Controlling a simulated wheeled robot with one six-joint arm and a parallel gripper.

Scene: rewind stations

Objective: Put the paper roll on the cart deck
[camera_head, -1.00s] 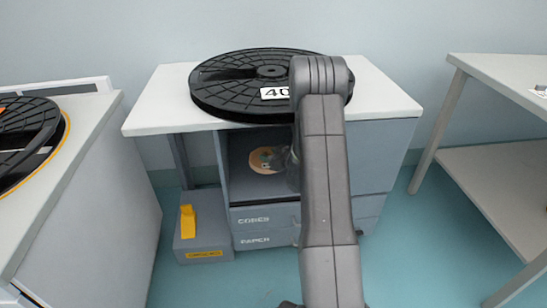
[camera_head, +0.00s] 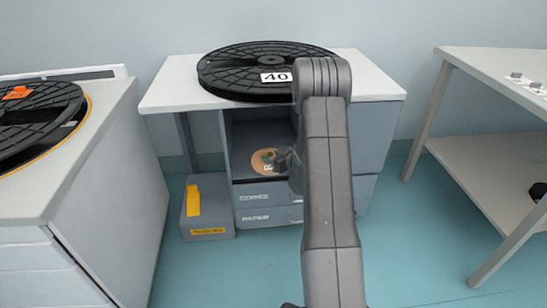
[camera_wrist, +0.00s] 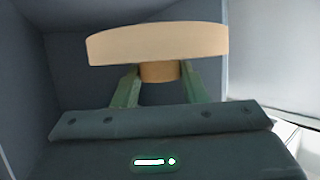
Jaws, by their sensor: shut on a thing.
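The paper roll (camera_head: 262,162) is a tan disc with a dark patch and a small mark on its face. It shows in front of the dark open bay of the middle cabinet, partly hidden by my gripper (camera_head: 285,160). In the wrist view the roll (camera_wrist: 158,43) is a wide tan band with a narrower tan stub below. My gripper's green fingers (camera_wrist: 160,85) are shut on that stub, with grey bay walls around. I cannot tell how far the roll is out of the bay. I cannot identify the cart deck for sure.
A black reel (camera_head: 255,80) lies on the middle cabinet's white top (camera_head: 170,95). A grey box with a yellow pedal (camera_head: 193,200) is on the floor. A left cabinet (camera_head: 90,170) carries another reel. A right table (camera_head: 490,68) has a lower shelf (camera_head: 480,180) with dark items.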

